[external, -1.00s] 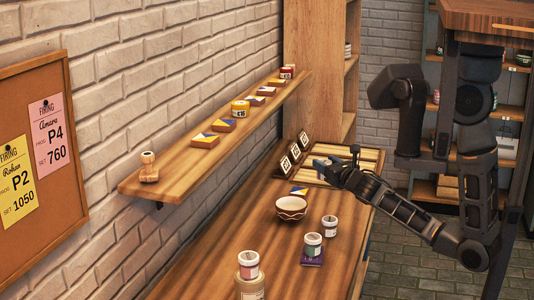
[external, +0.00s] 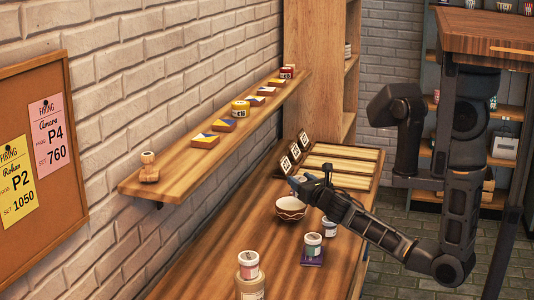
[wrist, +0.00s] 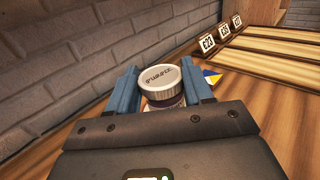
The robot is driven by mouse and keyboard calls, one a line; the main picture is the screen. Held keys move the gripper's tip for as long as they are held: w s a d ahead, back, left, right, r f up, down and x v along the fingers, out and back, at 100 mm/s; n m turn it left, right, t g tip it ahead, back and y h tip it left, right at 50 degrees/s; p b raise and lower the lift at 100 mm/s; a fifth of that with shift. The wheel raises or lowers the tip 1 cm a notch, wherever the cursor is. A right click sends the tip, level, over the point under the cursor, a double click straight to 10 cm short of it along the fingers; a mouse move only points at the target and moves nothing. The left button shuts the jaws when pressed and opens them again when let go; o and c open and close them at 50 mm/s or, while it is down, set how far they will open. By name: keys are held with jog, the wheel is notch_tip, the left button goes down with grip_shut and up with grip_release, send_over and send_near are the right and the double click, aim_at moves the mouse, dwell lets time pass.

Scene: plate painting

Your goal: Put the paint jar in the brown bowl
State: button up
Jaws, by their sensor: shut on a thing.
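The paint jar (wrist: 160,85), with a white lettered lid and a dark band below it, stands between the two blue fingers of my gripper (wrist: 161,90) in the wrist view. The gripper is shut on it. In the external view my gripper (external: 298,182) hangs just above the bowl's far rim, and the jar is hard to make out there. The bowl (external: 290,211) is cream with a brown zigzag pattern and stands upright on the wooden counter. Its inside is partly hidden by the gripper. I cannot tell whether jar and bowl touch.
Near my forearm are a white-lidded jar (external: 329,227) and another jar (external: 313,241) on a purple tile (external: 312,258). More jars (external: 249,265) are stacked at the counter's front. A wall shelf (external: 180,180) runs at left.

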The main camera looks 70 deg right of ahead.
jog(key=shift+f+b, duration=0.9)
jog(key=shift+f, duration=1.15)
jog(key=shift+f, duration=0.3)
jog(key=o, duration=1.1)
jog(key=shift+r, duration=0.1)
jog(key=shift+r, duration=0.15)
jog(key=b+v, duration=0.2)
jog(key=v, duration=1)
jog(key=shift+a+r, duration=0.1)
